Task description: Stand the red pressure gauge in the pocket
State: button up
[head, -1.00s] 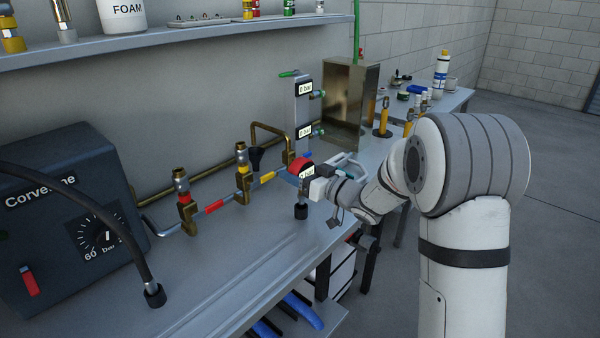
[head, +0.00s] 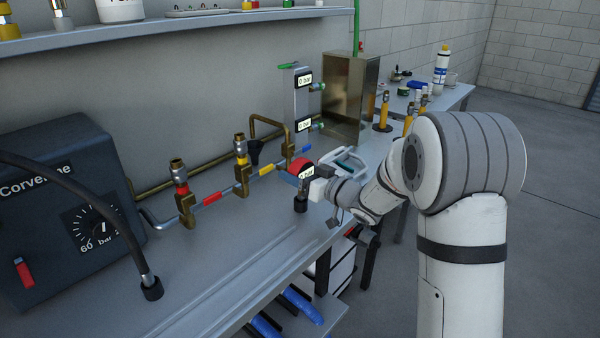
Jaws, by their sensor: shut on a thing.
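The red pressure gauge (head: 301,166) is upright at the end of my arm, its white "0 bar" label facing the camera. My gripper (head: 317,187) is shut on it from the right, above the bench. A black round fitting (head: 300,205) shows directly below the gauge's stem; I cannot tell whether it is part of the gauge or a separate holder, or whether it touches the bench. I cannot make out the pocket for certain.
Brass valves with a red handle (head: 211,198) and a yellow handle (head: 267,169) stand on a pipe left of the gauge. A metal box (head: 350,97) stands behind. A dark control unit (head: 55,215) and a hose (head: 105,215) are at left. The front middle bench is bare.

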jog(key=shift+f+b, duration=0.35)
jog(key=shift+f, duration=0.2)
jog(key=o, duration=1.2)
jog(key=v, duration=0.7)
jog(key=shift+s+d, duration=0.25)
jog(key=shift+d, duration=0.1)
